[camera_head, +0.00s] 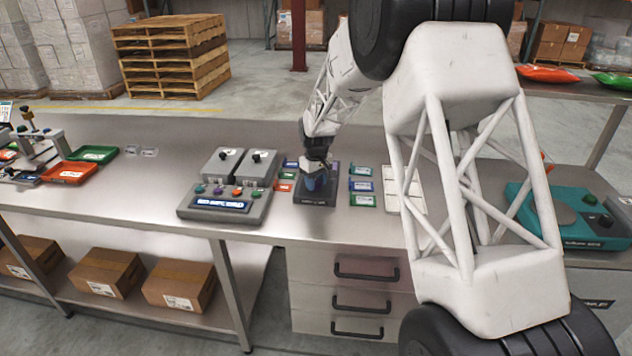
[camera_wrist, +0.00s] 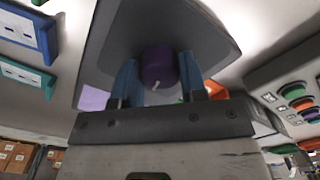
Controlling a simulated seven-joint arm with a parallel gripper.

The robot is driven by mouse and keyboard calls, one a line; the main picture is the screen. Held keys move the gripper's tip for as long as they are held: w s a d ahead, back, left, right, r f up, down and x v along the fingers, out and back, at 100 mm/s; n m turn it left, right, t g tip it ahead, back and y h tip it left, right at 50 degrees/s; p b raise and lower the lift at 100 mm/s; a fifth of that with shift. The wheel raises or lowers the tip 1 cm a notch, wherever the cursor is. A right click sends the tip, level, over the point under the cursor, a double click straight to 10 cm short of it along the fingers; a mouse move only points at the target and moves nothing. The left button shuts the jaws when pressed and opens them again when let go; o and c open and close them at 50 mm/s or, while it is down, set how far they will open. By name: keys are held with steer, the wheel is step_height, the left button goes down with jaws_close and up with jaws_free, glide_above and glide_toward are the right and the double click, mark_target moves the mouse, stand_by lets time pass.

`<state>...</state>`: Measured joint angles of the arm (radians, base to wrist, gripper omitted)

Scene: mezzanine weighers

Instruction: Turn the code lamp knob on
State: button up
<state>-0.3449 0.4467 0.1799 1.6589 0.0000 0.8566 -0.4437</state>
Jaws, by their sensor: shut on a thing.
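The code lamp knob (camera_wrist: 158,68) is round and purple with a small white mark, in the wrist view. It sits on a dark grey housing (camera_wrist: 205,35), which I take to be the dark unit (camera_head: 315,201) on the bench under my gripper in the head view. My gripper (camera_head: 316,180) points down onto that unit. In the wrist view its two blue fingers (camera_wrist: 159,82) stand on either side of the knob, shut on it. The knob is hidden by the gripper in the head view. I cannot tell whether the lamp is lit.
A grey console (camera_head: 220,191) with coloured knobs and a display stands left of the unit. Small coloured cards (camera_head: 362,186) lie right of it. A teal scale (camera_head: 566,215) is at the right.

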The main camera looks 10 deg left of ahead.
steer(key=m, duration=0.4)
steer(key=shift+m, duration=0.3)
steer(key=m, duration=0.4)
steer(key=shift+m, duration=0.4)
steer(key=o, duration=0.9)
steer(key=shift+o, duration=0.2)
steer(key=shift+r, duration=0.1)
steer(key=shift+r, duration=3.85)
